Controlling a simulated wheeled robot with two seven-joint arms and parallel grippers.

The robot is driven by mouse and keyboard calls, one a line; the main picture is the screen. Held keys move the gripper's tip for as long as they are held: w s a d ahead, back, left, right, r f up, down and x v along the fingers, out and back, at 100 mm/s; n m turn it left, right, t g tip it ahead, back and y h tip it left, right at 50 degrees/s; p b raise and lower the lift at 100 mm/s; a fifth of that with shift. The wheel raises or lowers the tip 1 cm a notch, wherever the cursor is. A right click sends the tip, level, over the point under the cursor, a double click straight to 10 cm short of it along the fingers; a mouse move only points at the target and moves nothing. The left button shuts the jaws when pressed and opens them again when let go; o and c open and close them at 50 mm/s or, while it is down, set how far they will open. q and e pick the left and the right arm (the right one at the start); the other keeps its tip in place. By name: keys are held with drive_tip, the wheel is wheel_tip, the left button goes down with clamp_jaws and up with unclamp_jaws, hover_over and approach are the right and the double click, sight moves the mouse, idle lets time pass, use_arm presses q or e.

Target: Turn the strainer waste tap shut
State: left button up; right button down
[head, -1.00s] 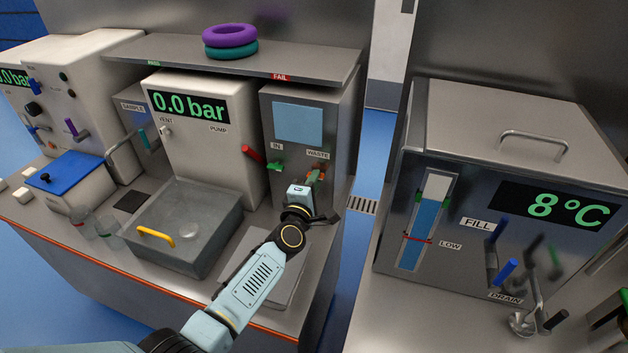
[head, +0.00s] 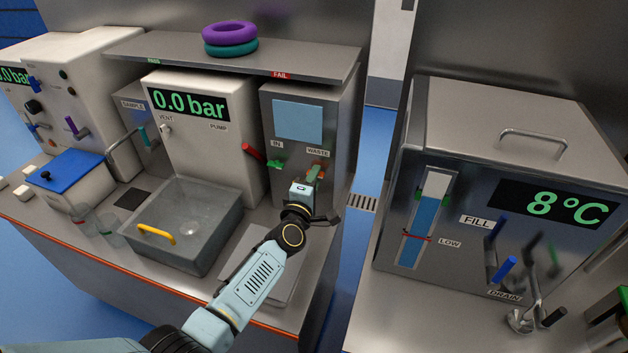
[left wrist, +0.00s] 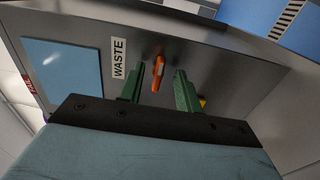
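The waste tap is a small orange handle (left wrist: 158,73) below the WASTE label (left wrist: 119,58) on the grey strainer box (head: 303,130). In the left wrist view my left gripper (left wrist: 160,88) has two green fingers spread apart, one on each side of the handle. Gaps show between the handle and both fingers, so it is not clamped. In the head view my left gripper (head: 314,174) is at the waste tap and hides most of it. My right gripper is not in either view.
The IN tap has a green handle (head: 276,165) just left of the waste tap. A red lever (head: 252,153) is on the pump box (head: 190,135). A grey tub with a yellow handle (head: 156,234) stands lower left. A shelf (head: 300,64) overhangs above.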

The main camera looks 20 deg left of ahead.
use_arm(q)
drive_tip(key=s+p, duration=0.1)
drive_tip(key=s, duration=1.2)
drive_tip(key=shift+s+a+p, duration=0.2)
drive_tip(key=shift+p, duration=0.1)
